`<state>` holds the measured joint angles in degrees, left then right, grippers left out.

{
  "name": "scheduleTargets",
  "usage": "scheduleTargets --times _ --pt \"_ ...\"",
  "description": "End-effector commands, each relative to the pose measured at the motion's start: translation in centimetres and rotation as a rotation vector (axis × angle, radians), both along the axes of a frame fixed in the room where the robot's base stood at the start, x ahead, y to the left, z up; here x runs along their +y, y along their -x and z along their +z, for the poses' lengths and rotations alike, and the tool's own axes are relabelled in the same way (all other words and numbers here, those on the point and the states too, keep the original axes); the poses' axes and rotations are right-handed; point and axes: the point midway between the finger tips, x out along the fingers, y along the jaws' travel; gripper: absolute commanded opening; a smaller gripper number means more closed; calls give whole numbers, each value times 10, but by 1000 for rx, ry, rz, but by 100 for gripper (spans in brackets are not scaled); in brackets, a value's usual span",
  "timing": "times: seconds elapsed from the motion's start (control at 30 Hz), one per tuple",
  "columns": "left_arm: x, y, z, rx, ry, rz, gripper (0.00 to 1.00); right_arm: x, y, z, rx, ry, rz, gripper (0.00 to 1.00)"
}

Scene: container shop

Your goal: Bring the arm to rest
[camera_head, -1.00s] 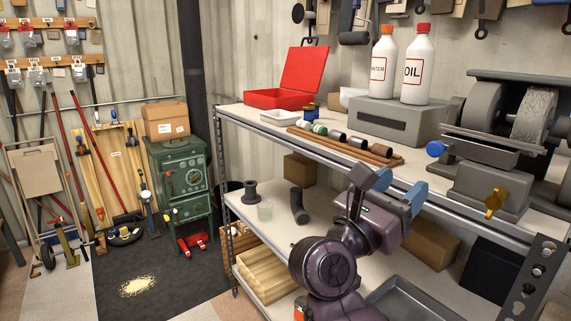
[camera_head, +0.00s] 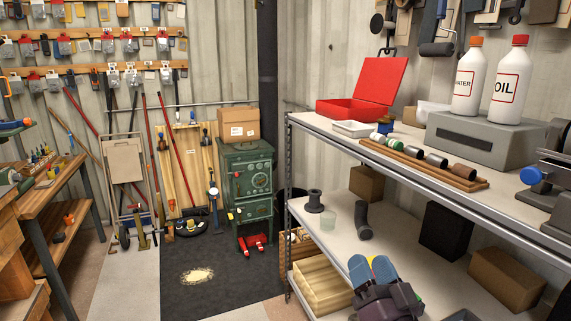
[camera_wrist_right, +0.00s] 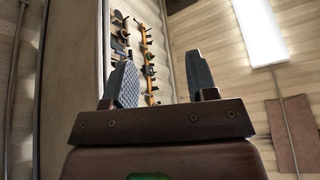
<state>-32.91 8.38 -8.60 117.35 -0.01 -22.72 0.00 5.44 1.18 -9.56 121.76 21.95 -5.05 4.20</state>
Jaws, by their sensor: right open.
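My right gripper (camera_head: 371,270) is at the bottom right of the head view, in front of the lower shelf of the metal rack. Its two blue-tipped fingers point up and it holds nothing. In the right wrist view the gripper (camera_wrist_right: 160,82) shows two dark fingers set wide apart, with only air between them. Behind them are the corrugated wall, a ceiling lamp (camera_wrist_right: 258,32) and tool rails. My left gripper is not in view.
The metal rack (camera_head: 440,198) stands close on the right, with bottles, a red box (camera_head: 350,108) and a grey block on top. A green stove (camera_head: 248,180) stands behind. A wooden workbench (camera_head: 45,200) is at left. The floor between is mostly clear.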

Motion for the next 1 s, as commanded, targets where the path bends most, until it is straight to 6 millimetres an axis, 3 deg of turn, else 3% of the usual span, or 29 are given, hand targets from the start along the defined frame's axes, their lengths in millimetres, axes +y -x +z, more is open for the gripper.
scheduleTargets --times 0.03,0.1,0.27,0.4,0.5,0.6,0.73,0.83,1.0 --pt "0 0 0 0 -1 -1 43 -7 3 -33 84 86 -29 52" --pt "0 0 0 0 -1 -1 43 -16 10 -75 196 201 -62 52" --pt "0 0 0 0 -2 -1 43 -44 42 -164 432 419 -122 52" --pt "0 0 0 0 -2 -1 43 -73 88 -233 621 558 -156 52" --pt "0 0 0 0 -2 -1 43 -93 129 -273 729 623 -170 52" --pt "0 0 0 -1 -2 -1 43 -108 168 -302 818 651 -172 52" --pt "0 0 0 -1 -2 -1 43 -119 208 -324 899 665 -168 52" --pt "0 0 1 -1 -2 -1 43 -123 226 -333 936 669 -167 52" --pt "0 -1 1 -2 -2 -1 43 -125 235 -337 953 668 -166 52"
